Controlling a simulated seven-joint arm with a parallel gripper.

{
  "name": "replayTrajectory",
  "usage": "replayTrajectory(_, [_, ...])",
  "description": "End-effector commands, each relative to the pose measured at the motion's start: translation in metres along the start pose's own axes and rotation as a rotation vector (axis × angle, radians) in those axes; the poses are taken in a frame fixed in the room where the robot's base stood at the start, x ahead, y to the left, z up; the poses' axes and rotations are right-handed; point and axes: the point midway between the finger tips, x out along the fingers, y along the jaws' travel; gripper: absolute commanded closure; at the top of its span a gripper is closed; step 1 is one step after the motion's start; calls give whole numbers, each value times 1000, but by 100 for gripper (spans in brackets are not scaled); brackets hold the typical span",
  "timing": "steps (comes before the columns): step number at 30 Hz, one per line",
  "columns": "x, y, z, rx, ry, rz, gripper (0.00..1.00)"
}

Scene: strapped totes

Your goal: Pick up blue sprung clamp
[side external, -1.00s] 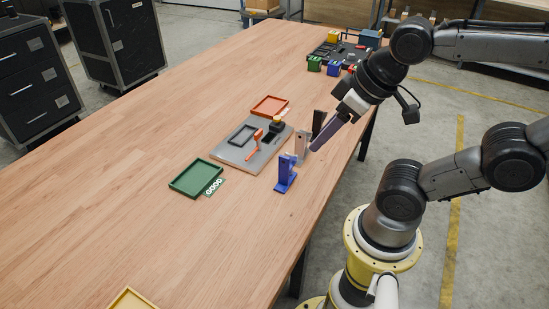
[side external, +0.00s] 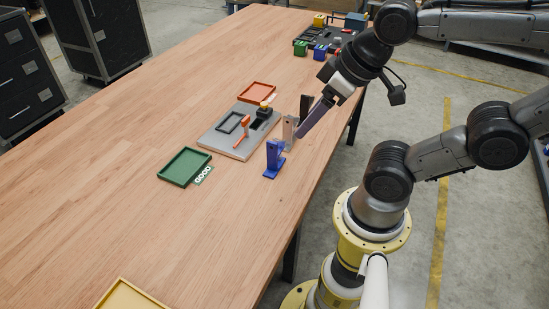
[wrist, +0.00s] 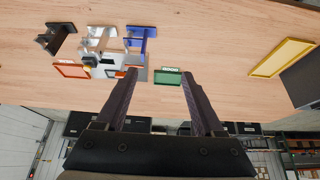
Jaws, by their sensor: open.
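The blue sprung clamp (side external: 274,158) stands upright on the wooden table near its right edge, in front of a silver clamp. It also shows in the wrist view (wrist: 141,38), near the top and left of centre. My gripper (side external: 302,132) is open and empty. Its purple fingers slant down to the left above the table, to the right of the blue clamp and apart from it. In the wrist view the fingers (wrist: 159,82) are spread wide, and the blue clamp lies beyond the left fingertip. In the side view the fingers overlap the area beside the silver clamp.
A silver clamp (side external: 289,129) and a black clamp (side external: 305,106) stand close behind the blue one. A grey board (side external: 220,142) with parts lies left of them. Green (side external: 169,175), orange (side external: 244,93) and yellow (side external: 112,299) trays lie apart. The table's front is mostly clear.

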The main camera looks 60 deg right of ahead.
Motion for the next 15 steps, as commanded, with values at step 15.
replayTrajectory(15, [-3,4,-32,778,-94,47,30])
